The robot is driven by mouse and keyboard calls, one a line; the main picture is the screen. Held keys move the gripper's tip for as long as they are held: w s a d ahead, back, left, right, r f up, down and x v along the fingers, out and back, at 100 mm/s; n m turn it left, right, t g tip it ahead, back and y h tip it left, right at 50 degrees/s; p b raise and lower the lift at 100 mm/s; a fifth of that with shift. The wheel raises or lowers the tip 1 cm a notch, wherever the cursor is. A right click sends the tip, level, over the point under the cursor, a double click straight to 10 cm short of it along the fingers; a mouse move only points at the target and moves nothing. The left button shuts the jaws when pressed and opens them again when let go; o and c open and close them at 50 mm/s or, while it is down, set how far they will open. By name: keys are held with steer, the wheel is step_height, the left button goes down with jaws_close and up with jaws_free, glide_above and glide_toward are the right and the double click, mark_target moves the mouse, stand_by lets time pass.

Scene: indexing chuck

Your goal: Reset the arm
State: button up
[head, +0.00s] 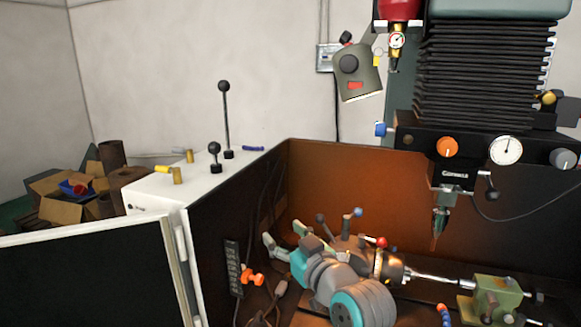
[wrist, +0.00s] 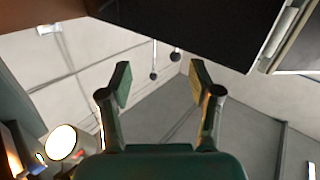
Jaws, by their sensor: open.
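My gripper (head: 283,236) is at the lower middle of the head view, at the end of my grey and teal arm, low inside the brown machine enclosure. Its fingers point up and to the left. In the wrist view my gripper (wrist: 160,82) has its two fingers spread apart with nothing between them. The dark chuck (head: 388,267) is just right of my arm, partly hidden by it. A steel shaft (head: 440,279) runs from it to the green tailstock (head: 492,296).
The drill head (head: 465,155) hangs at the right with its bit pointing down. Ball-ended levers (head: 357,213) stand close behind my arm. An orange clamp (head: 252,277) is on the left wall. A white cabinet (head: 160,190) carries two black levers. Open space lies above my gripper.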

steer(key=s+d+f+m+h, duration=0.2)
steer(key=s+d+f, duration=0.3)
steer(key=f, duration=0.4)
steer(key=s+d+f+m+h, duration=0.1)
steer(key=s+d+f+h, duration=0.15)
steer(key=s+f, duration=0.6)
steer(key=s+d+f+m+h, duration=0.1)
steer(key=s+d+f+m, duration=0.1)
steer(key=s+d+f, duration=0.6)
steer(key=s+d+f+m+h, duration=0.1)
steer(key=s+f, duration=0.2)
steer(key=s, duration=0.4)
steer(key=s+d+f+m+h, duration=0.1)
steer(key=s+f, duration=0.3)
steer(key=s, duration=0.2)
steer(key=s+d+r, duration=0.1)
steer(key=s, duration=0.7)
steer(key=s+d+r+h, duration=0.1)
steer(key=s+r, duration=0.1)
steer(key=s, duration=0.7)
steer(key=shift+s+r, duration=0.25)
steer(key=shift+r, duration=0.05)
